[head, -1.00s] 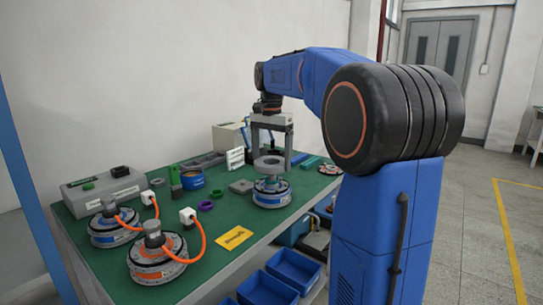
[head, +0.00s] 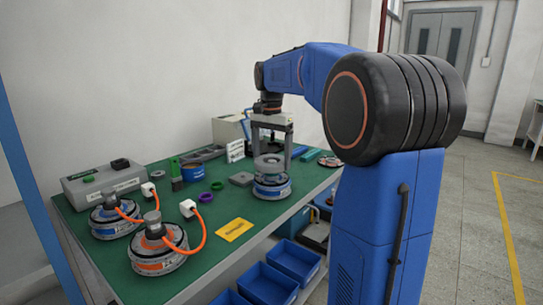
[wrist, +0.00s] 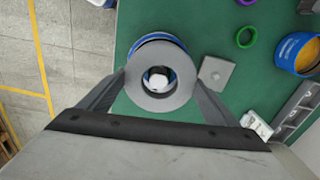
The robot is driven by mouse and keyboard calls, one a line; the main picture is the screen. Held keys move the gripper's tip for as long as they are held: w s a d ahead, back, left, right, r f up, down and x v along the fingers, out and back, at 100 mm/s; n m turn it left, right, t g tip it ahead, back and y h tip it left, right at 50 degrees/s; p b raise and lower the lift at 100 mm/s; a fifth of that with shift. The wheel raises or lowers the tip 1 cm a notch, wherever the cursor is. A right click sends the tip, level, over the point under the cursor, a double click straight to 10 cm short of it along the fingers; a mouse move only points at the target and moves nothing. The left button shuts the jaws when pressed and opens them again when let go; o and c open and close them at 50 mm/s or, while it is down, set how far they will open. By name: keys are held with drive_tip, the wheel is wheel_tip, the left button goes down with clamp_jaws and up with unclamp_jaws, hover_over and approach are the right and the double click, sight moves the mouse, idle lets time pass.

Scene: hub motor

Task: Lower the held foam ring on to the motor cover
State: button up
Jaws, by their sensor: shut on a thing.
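My gripper (head: 270,152) is shut on the grey foam ring (head: 267,161), one finger on each side of it. The ring also shows in the wrist view (wrist: 158,100), nearly filling the space between the fingers. Below it stands the hub motor with a blue band (head: 272,187).
Two motors with orange cables (head: 158,252) stand at the table's left front. A grey square block (head: 241,179) lies just left of the ring's motor. A yellow card (head: 234,230), purple and green rings, and a blue tin (head: 192,172) are nearby. Blue bins (head: 268,284) sit below the table.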

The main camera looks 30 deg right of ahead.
drive_tip(key=shift+f, duration=1.15)
drive_tip(key=shift+f, duration=0.2)
drive_tip(key=o, duration=0.9)
drive_tip(key=shift+o, duration=0.2)
wheel_tip(320, 180, up, 17)
drive_tip(key=shift+r, duration=0.2)
drive_tip(key=shift+a, duration=0.1)
